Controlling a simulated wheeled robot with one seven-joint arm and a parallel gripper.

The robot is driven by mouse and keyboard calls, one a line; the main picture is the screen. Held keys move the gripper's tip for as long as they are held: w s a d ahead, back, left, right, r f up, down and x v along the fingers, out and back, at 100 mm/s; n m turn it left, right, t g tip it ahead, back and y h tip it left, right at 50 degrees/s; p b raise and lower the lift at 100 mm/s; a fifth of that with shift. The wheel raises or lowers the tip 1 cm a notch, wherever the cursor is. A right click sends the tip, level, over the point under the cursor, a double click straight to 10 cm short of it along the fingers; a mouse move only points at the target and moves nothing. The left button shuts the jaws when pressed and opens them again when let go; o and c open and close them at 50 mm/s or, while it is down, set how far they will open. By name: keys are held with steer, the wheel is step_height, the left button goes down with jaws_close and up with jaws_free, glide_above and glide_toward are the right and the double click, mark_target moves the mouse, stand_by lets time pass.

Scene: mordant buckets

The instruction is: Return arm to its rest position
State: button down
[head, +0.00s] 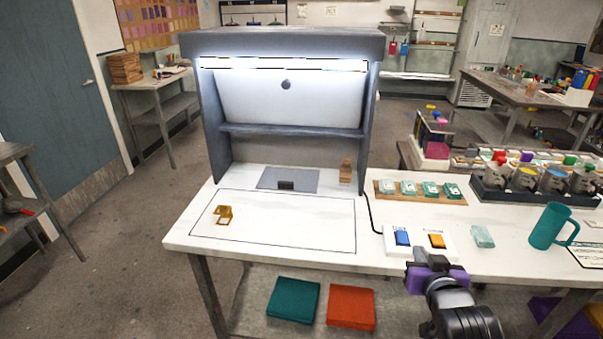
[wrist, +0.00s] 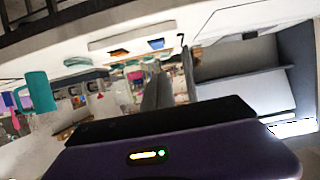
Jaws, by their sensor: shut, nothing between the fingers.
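My gripper (head: 419,255), with a purple body and dark fingers, is at the front edge of the white bench (head: 290,240), right of centre in the head view. It is in front of the white panel (head: 418,243) with a blue button (head: 402,237) and an orange button (head: 437,240). The fingers are shut with nothing held. In the wrist view the picture is upside down, and the purple housing fills the bottom with the grey fingers (wrist: 158,92) above it.
A teal mug (head: 547,227) and a pale green block (head: 482,236) stand right of the panel. A rack of cups (head: 530,190) is at the back right. Teal (head: 293,299) and orange (head: 351,307) squares lie below the bench.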

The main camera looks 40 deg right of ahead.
steer(key=w+a+r+n+t, duration=0.2)
steer(key=a+r+t, duration=0.1)
steer(key=r, duration=0.2)
steer(key=s+a+f+n+t+y, duration=0.1)
steer(key=s+a+n+t+y, duration=0.2)
steer(key=a, duration=1)
steer(key=s+a+f+n+y, duration=0.2)
steer(key=s+a+y, duration=0.1)
steer(key=s+a, duration=0.4)
steer(key=s+a+f+n+y, duration=0.2)
steer(key=s+a+y, duration=0.2)
steer(key=s+a, duration=0.4)
steer(key=a, duration=0.2)
steer(key=shift+a+f+n, duration=0.35)
steer(key=shift+f+n, duration=0.05)
steer(key=shift+d, duration=0.1)
